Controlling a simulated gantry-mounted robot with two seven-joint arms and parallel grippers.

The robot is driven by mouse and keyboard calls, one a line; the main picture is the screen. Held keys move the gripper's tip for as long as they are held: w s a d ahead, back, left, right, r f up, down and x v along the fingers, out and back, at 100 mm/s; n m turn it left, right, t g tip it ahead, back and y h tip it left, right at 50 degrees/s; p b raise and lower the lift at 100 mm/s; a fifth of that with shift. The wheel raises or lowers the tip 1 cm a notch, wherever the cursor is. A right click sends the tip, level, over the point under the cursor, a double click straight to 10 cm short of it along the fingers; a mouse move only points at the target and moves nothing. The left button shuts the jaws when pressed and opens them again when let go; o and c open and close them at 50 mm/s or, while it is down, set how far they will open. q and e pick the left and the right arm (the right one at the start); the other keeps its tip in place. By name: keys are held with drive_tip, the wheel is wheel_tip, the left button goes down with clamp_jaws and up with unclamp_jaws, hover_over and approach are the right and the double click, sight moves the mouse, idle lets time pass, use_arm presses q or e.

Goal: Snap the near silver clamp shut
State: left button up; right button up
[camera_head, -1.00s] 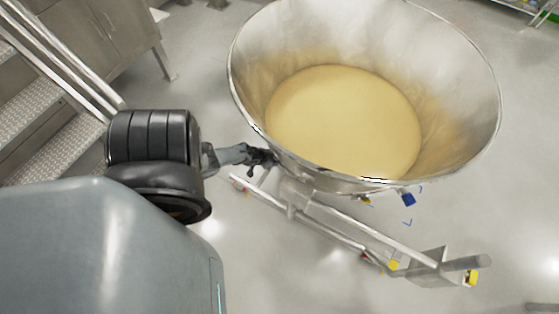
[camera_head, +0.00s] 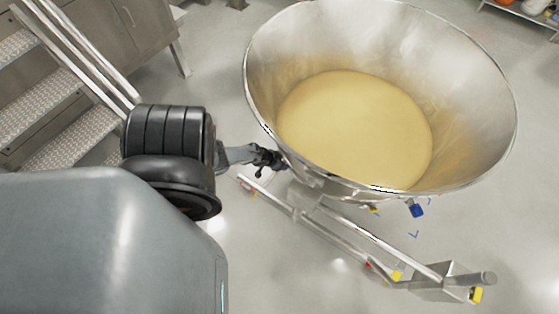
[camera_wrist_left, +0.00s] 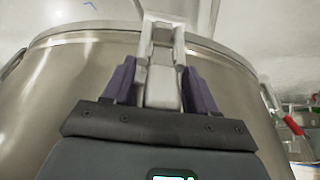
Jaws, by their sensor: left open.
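The near silver clamp (camera_wrist_left: 162,62) is in the middle of the left wrist view, at the rim of the steel bowl (camera_wrist_left: 75,85). My left gripper (camera_wrist_left: 160,88) is open, its two purple-grey fingers on either side of the clamp's lower part. I cannot tell whether they touch it, or whether the clamp is fully latched. In the head view my left gripper (camera_head: 280,161) is at the near-left outer wall of the bowl (camera_head: 480,110), just below the rim. The clamp cannot be made out there. My right gripper is not in view.
The bowl holds pale yellow powder (camera_head: 355,125). A silver wheeled frame (camera_head: 350,232) runs below it to the lower right. Other clamps (camera_wrist_left: 268,95) sit around the bowl. Metal steps (camera_head: 60,110) stand at the left. Floor is clear at the lower middle.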

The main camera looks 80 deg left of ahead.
use_arm(q)
drive_tip(key=p+v, duration=0.5)
drive_tip(key=v, duration=0.5)
drive_tip(key=shift+s+d+r, duration=0.1)
